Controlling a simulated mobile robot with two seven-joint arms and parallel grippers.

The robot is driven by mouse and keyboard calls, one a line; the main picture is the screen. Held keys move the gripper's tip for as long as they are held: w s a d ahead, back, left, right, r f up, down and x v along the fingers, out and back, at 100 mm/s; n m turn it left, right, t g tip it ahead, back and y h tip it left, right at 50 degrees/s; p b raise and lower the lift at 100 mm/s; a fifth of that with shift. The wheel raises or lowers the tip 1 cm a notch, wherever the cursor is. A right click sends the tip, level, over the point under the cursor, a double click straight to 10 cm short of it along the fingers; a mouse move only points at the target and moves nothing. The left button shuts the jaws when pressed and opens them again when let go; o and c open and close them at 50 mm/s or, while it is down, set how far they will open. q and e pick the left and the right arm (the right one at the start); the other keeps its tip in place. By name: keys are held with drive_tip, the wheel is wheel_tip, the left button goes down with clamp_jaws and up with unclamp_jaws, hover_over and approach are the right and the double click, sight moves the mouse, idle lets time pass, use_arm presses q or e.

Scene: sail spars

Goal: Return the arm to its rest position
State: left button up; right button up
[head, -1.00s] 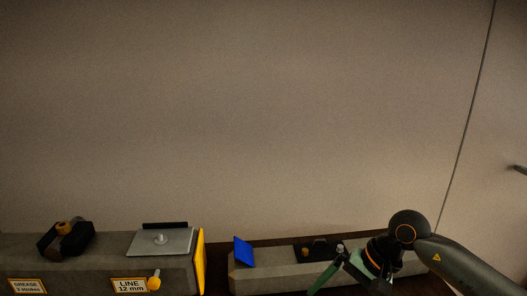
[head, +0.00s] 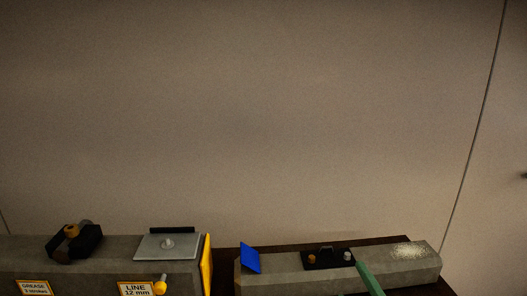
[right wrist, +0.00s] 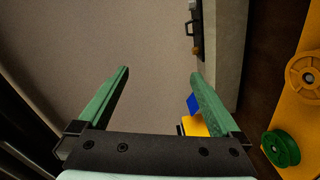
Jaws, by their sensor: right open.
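My right gripper (right wrist: 160,75) is open and empty in the right wrist view, its two green fingers wide apart with bare wall seen between them. In the head view only a green finger of this gripper (head: 370,279) shows at the bottom edge, in front of the right grey beam (head: 300,284). The rest of the right arm is out of the head view. My left gripper is in neither view.
A left grey block (head: 105,262) carries a black clamp (head: 86,243) and a metal plate (head: 180,247). A blue flap (head: 250,258) and a black fitting (head: 322,262) are on the right beam. Yellow (right wrist: 303,75) and green (right wrist: 281,149) wheels stand right in the wrist view.

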drive_tip(key=s+d+f+m+g+h, duration=0.2)
drive_tip(key=s+d+f+m+g, duration=0.2)
drive_tip(key=s+f+m+g, duration=0.55)
drive_tip(key=s+f+m+g+y, duration=0.1)
drive_tip(key=s+f+m+g, duration=0.1)
drive_tip(key=s+f, duration=0.4)
drive_tip(key=s+f+m+g, duration=0.2)
drive_tip(key=s+f+g, duration=0.15)
drive_tip(key=s, duration=0.55)
drive_tip(key=w+a+f+t+y+p, duration=0.2)
drive_tip(key=w+a+f+t+p, duration=0.2)
drive_tip(key=t+p, duration=0.2)
drive_tip(key=shift+w+a+t+p, duration=0.3)
drive_tip(key=shift+w+a+p, duration=0.05)
drive_tip(key=shift+p, duration=0.5)
drive_tip(key=shift+f, duration=0.1)
